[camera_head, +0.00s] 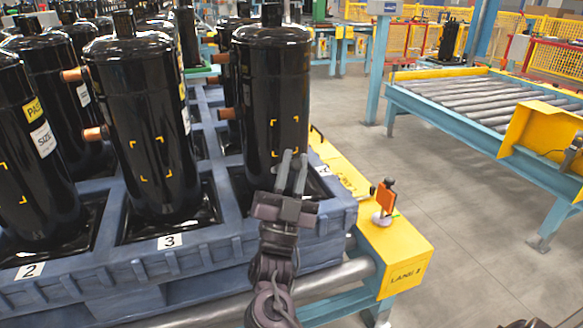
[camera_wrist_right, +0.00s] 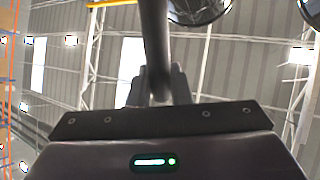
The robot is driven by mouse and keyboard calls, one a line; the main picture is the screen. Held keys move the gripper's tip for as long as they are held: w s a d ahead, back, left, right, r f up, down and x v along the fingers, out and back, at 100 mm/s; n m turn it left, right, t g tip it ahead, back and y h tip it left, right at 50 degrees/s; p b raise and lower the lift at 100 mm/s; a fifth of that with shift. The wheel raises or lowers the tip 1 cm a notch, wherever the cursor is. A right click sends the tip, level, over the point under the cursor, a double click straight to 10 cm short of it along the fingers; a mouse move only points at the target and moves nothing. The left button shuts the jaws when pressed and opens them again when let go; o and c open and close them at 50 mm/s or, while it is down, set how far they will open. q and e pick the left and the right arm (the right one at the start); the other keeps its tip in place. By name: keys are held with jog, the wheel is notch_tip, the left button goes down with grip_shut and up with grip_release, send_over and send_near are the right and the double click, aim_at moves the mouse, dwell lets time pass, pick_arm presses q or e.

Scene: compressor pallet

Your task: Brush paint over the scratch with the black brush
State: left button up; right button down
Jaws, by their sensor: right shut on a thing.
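My right gripper (camera_head: 291,172) is in front of the lower part of the nearest right black compressor (camera_head: 268,80). Its fingers point up and are shut on a dark rod, the black brush (camera_wrist_right: 154,45), which rises between the fingers in the right wrist view. In the head view the brush is hard to pick out against the black compressor. Yellow corner marks (camera_head: 273,123) frame a patch on this compressor just above the fingertips. I cannot make out a scratch within them. Whether the brush touches the surface cannot be told. My left gripper is not in view.
Several more black compressors (camera_head: 140,110) stand in the blue pallet (camera_head: 205,245) to the left. A roller conveyor (camera_head: 480,95) stands farther right, with open floor between.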

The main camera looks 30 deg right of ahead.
jog(key=shift+s+d, duration=0.8)
jog(key=shift+d, duration=2.05)
jog(key=shift+w+a, duration=0.25)
jog(key=shift+a, duration=0.8)
jog(key=shift+w+a, duration=0.25)
jog(key=shift+a, duration=0.75)
jog(key=shift+w+a, duration=0.25)
jog(key=shift+a, duration=0.8)
jog(key=shift+r+p, duration=0.45)
jog(key=shift+r, duration=0.1)
jog(key=shift+s+d, duration=0.7)
jog(key=shift+d, duration=2.4)
jog(key=shift+w+a+f, duration=0.1)
jog(key=shift+w+a, duration=0.15)
jog(key=shift+a, duration=0.8)
jog(key=shift+w+a+r, duration=0.1)
jog(key=shift+w+a, duration=0.15)
jog(key=shift+a, duration=0.75)
jog(key=shift+w+a+f, duration=0.1)
jog(key=shift+w+a, duration=0.15)
jog(key=shift+a, duration=0.8)
